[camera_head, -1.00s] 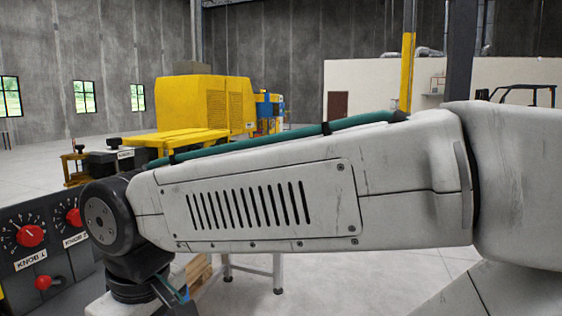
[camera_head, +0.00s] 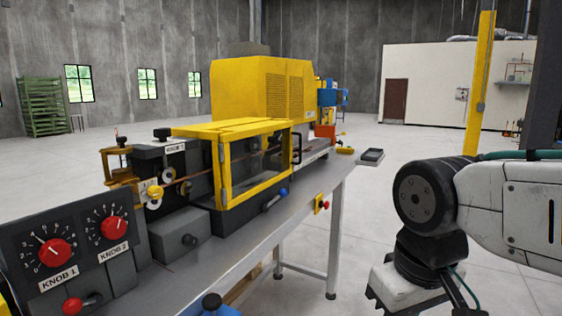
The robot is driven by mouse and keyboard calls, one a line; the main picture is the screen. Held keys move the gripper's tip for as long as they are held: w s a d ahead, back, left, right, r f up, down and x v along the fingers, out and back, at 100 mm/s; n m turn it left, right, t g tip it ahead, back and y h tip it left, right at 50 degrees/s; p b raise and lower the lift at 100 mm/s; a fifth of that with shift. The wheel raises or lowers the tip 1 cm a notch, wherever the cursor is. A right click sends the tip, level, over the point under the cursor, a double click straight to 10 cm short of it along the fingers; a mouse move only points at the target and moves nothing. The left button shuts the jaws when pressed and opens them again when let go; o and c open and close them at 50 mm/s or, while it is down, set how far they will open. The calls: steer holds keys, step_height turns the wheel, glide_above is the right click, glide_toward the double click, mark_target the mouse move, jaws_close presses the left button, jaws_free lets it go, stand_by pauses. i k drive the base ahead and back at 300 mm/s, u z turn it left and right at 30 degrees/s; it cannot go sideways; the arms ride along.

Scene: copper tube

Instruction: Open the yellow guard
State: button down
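The yellow guard (camera_head: 225,172) is a yellow frame with clear panels on the bench machine, in the middle of the head view. It looks closed over the mechanism, with its front panel upright and flush below its yellow top. A dark handle (camera_head: 297,148) is on its right end. My arm's wrist is at the right, clear of the guard and in front of the bench. My gripper's fingers are not visible, so I cannot tell their state.
The bench (camera_head: 290,213) carries a panel with red knobs (camera_head: 54,252) at the left front and a big yellow housing (camera_head: 262,92) behind the guard. A blue-tipped lever (camera_head: 282,192) sticks out below the guard.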

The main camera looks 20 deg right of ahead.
mark_target(241, 132)
steer(key=k, duration=1.3)
steer(key=z, duration=0.6)
steer(key=i, duration=0.7)
steer(key=z, duration=0.6)
steer(key=i, duration=0.75)
steer(key=u, duration=0.4)
steer(key=i, duration=0.75)
steer(key=u, duration=0.6)
